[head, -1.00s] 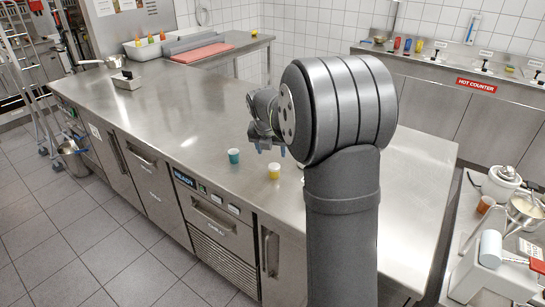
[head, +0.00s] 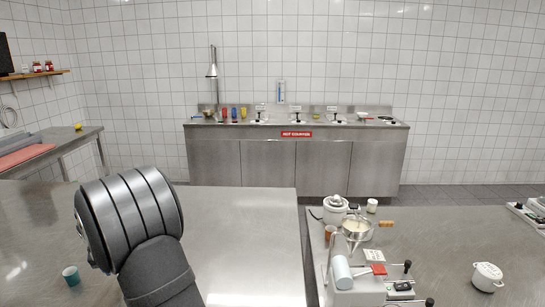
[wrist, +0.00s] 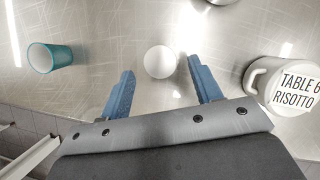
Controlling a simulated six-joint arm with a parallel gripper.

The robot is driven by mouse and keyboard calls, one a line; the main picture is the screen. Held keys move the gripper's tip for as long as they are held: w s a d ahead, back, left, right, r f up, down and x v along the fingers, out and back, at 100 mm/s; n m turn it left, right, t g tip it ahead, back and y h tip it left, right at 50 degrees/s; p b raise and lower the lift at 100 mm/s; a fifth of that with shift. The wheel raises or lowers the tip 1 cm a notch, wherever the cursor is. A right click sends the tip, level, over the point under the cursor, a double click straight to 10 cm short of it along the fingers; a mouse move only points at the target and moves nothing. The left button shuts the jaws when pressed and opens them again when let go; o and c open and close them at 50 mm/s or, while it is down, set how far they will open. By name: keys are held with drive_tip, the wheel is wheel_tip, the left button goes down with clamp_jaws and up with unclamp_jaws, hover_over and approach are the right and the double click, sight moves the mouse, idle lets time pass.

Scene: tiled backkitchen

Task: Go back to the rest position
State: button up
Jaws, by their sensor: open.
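My gripper (wrist: 161,76) is open in the wrist view, its two blue fingers wide apart. A round white object (wrist: 160,60) shows between and just beyond the fingertips, with a gap on both sides. It appears to lie on the steel worktop (wrist: 105,25). In the head view my gripper is hidden behind my grey arm at the lower left.
A teal cup (wrist: 52,58) is left of the gripper; a teal cup also shows in the head view (head: 70,275). A white pot labelled "TABLE 6 RISOTTO" (wrist: 268,88) is at the right. A second worktop (head: 440,235) carries a funnel stand (head: 350,275) and pots. The hot counter (head: 295,165) stands behind.

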drive_tip(key=x, duration=0.3)
drive_tip(key=shift+f, duration=0.3)
drive_tip(key=shift+w+f, duration=0.1)
drive_tip(key=shift+w, duration=0.1)
drive_tip(key=shift+r, duration=1.8)
drive_tip(key=shift+f, duration=0.1)
